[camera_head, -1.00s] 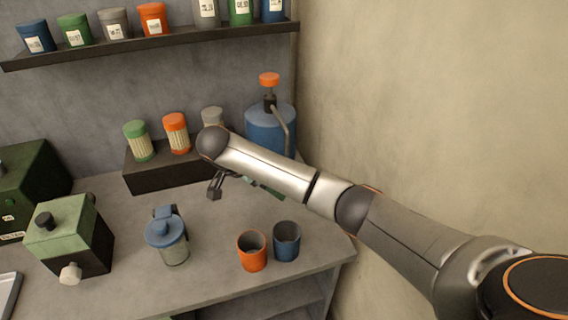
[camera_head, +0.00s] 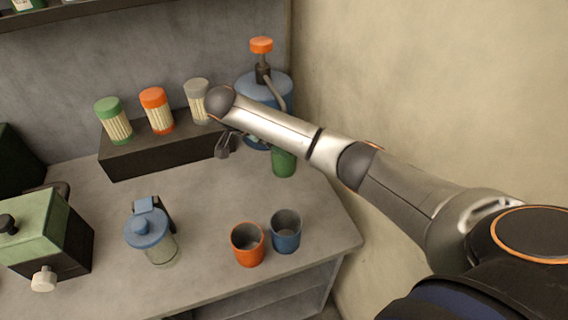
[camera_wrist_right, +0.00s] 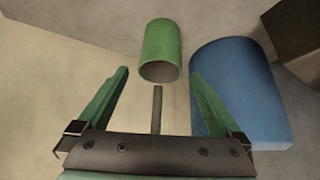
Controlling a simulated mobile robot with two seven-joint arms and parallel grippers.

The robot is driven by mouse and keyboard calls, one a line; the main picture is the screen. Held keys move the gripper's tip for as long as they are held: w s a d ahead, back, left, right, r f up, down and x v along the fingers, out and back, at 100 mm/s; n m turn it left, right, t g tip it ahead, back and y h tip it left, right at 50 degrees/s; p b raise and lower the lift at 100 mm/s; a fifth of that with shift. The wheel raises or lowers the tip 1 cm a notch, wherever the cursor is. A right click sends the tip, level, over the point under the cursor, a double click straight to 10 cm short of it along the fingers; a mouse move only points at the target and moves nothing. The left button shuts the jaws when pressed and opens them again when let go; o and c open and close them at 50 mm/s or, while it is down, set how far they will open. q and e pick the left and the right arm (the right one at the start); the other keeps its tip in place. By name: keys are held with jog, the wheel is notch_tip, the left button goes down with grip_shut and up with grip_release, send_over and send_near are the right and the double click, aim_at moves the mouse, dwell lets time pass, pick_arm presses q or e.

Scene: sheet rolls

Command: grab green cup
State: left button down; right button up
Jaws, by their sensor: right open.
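The green cup (camera_head: 284,162) stands on the counter at the back right, beside the blue canister, partly hidden behind my right forearm. In the right wrist view the green cup (camera_wrist_right: 160,42) is ahead, its open rim facing my right gripper (camera_wrist_right: 159,72). This gripper is open and empty. Its green fingers are spread to either side of the cup's near rim, and I cannot tell whether the rim is between the tips. In the head view, most of the gripper is hidden by the arm. My left gripper is not in view.
An orange cup (camera_head: 247,245) and a blue cup (camera_head: 286,232) stand near the front edge. The blue canister (camera_head: 262,88) is close behind the green cup. A dark riser (camera_head: 150,155) holds several shakers. A blue-lidded jar (camera_head: 150,235) and a green box (camera_head: 40,235) stand left.

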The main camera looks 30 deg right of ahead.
jog(key=shift+x, duration=3)
jog(key=shift+r, duration=0.15)
grip_shut()
